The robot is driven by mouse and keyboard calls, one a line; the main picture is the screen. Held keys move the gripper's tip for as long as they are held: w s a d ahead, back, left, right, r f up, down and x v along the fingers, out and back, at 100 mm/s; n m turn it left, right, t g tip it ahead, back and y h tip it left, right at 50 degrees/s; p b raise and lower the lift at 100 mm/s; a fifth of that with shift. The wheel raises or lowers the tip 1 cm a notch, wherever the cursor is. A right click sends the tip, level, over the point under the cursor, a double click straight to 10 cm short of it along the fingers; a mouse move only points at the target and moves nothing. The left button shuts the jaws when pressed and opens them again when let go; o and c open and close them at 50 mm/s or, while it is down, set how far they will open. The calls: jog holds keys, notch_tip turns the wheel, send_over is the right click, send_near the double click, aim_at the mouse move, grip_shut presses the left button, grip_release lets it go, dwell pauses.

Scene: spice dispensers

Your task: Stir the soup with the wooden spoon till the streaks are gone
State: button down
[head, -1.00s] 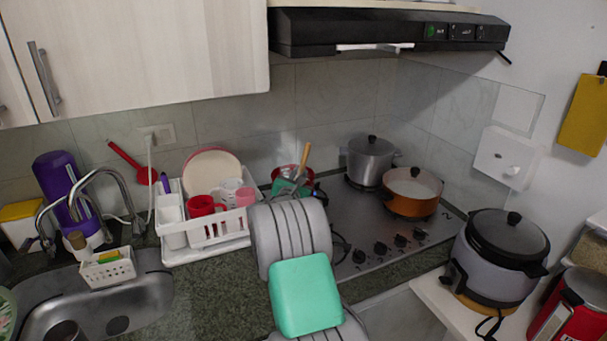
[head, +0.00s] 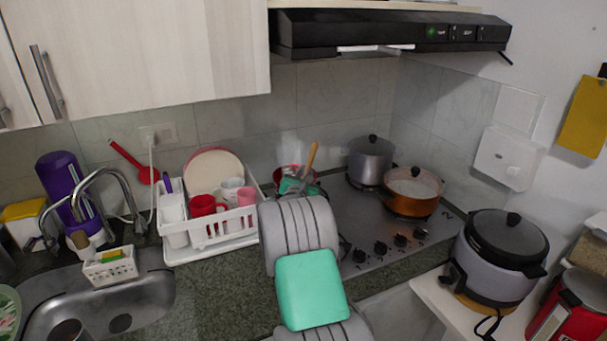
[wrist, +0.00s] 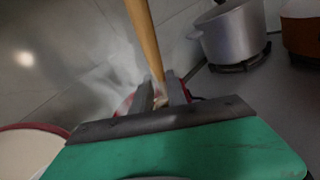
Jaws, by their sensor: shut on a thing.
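The wooden spoon (head: 311,156) shows as a light brown handle standing up, tilted a little to the right at its top, from my gripper (head: 300,184). In the wrist view the handle (wrist: 145,40) rises between the two grey fingers, and my gripper (wrist: 161,97) is shut on it. A red pot (head: 282,174) stands behind and below the fingers, mostly hidden by my arm. Only bits of its red rim (wrist: 122,106) show in the wrist view. Pale steam drifts above it. The spoon's lower end, the soup and any streaks are hidden.
A lidded grey pot (head: 371,163) and an orange-brown pan (head: 413,192) stand to the right on the stove (head: 350,211). A white dish rack (head: 235,240) with red and pale cups is close on the left. The range hood (head: 385,32) hangs above.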

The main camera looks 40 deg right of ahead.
aim_at(311, 154)
jog(key=shift+w, duration=0.35)
jog(key=s+r+p, duration=0.1)
jog(key=r+p, duration=0.1)
jog(key=s+r+p, duration=0.1)
jog(key=r+p, duration=0.1)
jog(key=r, duration=0.1)
jog(key=s+a+r+p, duration=0.1)
jog(key=r+p, duration=0.1)
jog(key=r, duration=0.1)
jog(key=shift+s, duration=0.4)
notch_tip(311, 154, up, 5)
jog(key=p, duration=0.4)
